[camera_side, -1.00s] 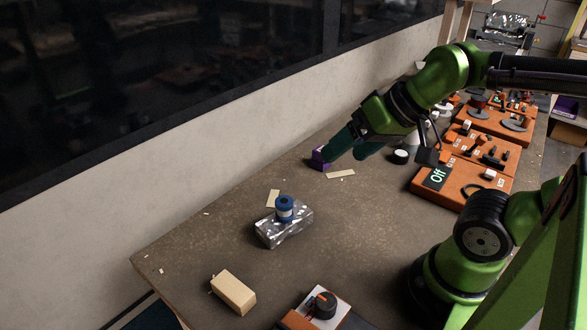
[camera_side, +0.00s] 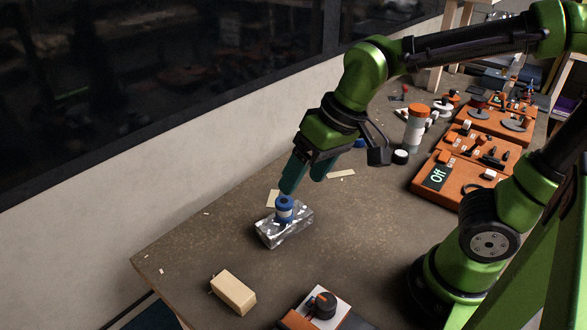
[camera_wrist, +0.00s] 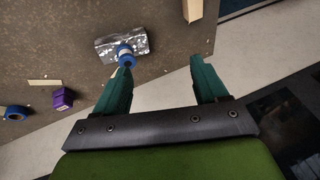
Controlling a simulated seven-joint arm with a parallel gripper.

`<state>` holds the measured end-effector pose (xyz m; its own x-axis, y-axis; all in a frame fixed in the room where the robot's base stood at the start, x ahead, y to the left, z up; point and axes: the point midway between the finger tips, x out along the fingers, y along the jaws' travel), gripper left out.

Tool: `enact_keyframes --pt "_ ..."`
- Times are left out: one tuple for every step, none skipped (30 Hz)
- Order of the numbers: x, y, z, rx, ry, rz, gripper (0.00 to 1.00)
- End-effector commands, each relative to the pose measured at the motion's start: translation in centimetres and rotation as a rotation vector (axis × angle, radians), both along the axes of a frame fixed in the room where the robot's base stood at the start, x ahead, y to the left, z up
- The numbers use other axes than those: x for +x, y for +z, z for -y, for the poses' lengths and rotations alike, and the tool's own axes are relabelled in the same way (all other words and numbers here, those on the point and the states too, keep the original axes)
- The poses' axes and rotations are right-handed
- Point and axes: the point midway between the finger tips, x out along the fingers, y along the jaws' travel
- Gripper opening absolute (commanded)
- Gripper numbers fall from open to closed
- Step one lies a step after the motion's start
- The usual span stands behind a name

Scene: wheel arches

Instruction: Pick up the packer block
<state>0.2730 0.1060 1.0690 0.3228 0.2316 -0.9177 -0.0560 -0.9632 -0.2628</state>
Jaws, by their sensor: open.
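The tan block (camera_side: 233,292), which looks like the packer block, lies on the table near its front left edge. It also shows at the top of the wrist view (camera_wrist: 193,10), partly cut off by the frame. My gripper (camera_side: 302,183) is open and empty, its green fingers pointing down. It is above the table, behind the foil-wrapped block and well away from the tan block. In the wrist view my fingers (camera_wrist: 160,68) stand wide apart with nothing between them.
A shiny foil-wrapped block (camera_side: 298,231) with a blue-and-white spool (camera_side: 284,207) on it stands between my gripper and the tan block. A purple cube (camera_wrist: 63,98) and a blue ring (camera_wrist: 17,113) show in the wrist view. A black-knobbed box (camera_side: 321,308) is to the right.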

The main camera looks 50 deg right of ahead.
Motion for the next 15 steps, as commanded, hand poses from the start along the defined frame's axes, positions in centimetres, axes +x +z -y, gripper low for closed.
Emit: enact_keyframes --pt "0.9 -0.7 -2.0 -0.024 0.049 -0.053 0.72" --pt "1.4 -1.0 -3.0 -0.037 0.071 -0.077 0.72" --pt "2.0 -1.5 -4.4 -0.058 0.099 -0.110 0.72" --pt "2.3 -1.9 -5.5 -0.072 0.117 -0.135 0.72" --pt "2.7 -2.3 -6.6 -0.091 0.135 -0.158 0.72" --pt "3.2 -2.9 -8.0 -0.114 0.156 -0.187 0.72" --pt "3.5 -3.4 -9.1 -0.131 0.168 -0.209 0.72" --pt "3.7 -3.8 -10.0 -0.150 0.179 -0.228 0.72" --pt "4.1 -4.4 -11.3 -0.172 0.189 -0.249 0.72" --pt "4.3 -4.8 -12.2 -0.189 0.195 -0.263 0.72" --pt "4.5 -5.2 -12.9 -0.204 0.196 -0.276 0.72" --pt "4.7 -5.5 -13.8 -0.222 0.196 -0.290 0.72" --pt "5.0 -5.7 -14.3 -0.234 0.193 -0.297 0.72" --pt "5.2 -5.8 -14.8 -0.243 0.185 -0.304 0.72" --pt "5.6 -5.7 -15.1 -0.253 0.171 -0.309 0.72"
